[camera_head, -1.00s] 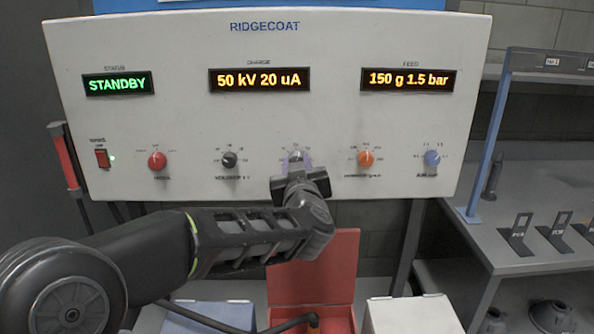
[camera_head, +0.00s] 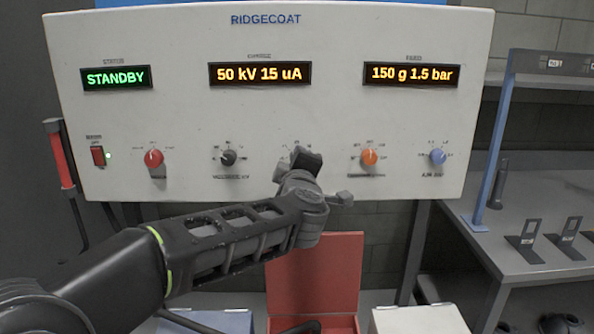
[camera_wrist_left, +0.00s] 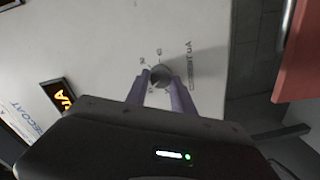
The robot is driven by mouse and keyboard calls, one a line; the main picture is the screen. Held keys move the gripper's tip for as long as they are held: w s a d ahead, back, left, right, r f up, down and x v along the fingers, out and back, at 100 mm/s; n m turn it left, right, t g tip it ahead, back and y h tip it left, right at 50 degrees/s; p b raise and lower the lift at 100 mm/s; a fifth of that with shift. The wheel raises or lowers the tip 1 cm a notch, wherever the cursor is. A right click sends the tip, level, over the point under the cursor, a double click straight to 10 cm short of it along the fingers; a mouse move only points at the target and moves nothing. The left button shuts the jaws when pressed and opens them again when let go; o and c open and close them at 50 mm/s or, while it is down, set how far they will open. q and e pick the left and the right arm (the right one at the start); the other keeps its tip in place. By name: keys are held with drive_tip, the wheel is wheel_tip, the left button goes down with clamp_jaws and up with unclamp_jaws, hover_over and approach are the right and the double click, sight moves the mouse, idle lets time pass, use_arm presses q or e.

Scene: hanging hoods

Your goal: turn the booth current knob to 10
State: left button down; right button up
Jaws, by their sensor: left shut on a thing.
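The white RIDGECOAT control panel (camera_head: 180,60) fills the upper part of the head view. Its charge display (camera_head: 260,74) reads 50 kV 15 uA. The current knob is hidden behind my left gripper (camera_head: 299,160) in the head view. My right gripper is in neither view.
The red knob (camera_head: 154,158), black knob (camera_head: 229,157), orange knob (camera_head: 369,157) and blue knob (camera_head: 437,157) share the row. The status display (camera_head: 116,77) reads STANDBY. A red open box (camera_head: 315,262) lies below; a grey bench (camera_head: 545,215) stands at right.

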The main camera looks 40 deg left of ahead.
use_arm(q)
drive_tip(key=shift+a+f+n+t+h+b, duration=0.1)
drive_tip(key=shift+f+n+t+h+b, duration=0.1)
drive_tip(key=shift+n+b, duration=2.65)
drive_tip(key=shift+f+n+t+h+b, duration=0.1)
drive_tip(key=shift+n+h+b, duration=0.1)
drive_tip(key=shift+n+b, duration=2.6)
drive_tip(key=shift+r+n+p, duration=0.1)
drive_tip(key=shift+n+p, duration=0.65)
drive_tip(key=shift+n, duration=0.1)
drive_tip(key=c, duration=1.1)
unclamp_jaws()
drive_tip(key=shift+s, duration=0.15)
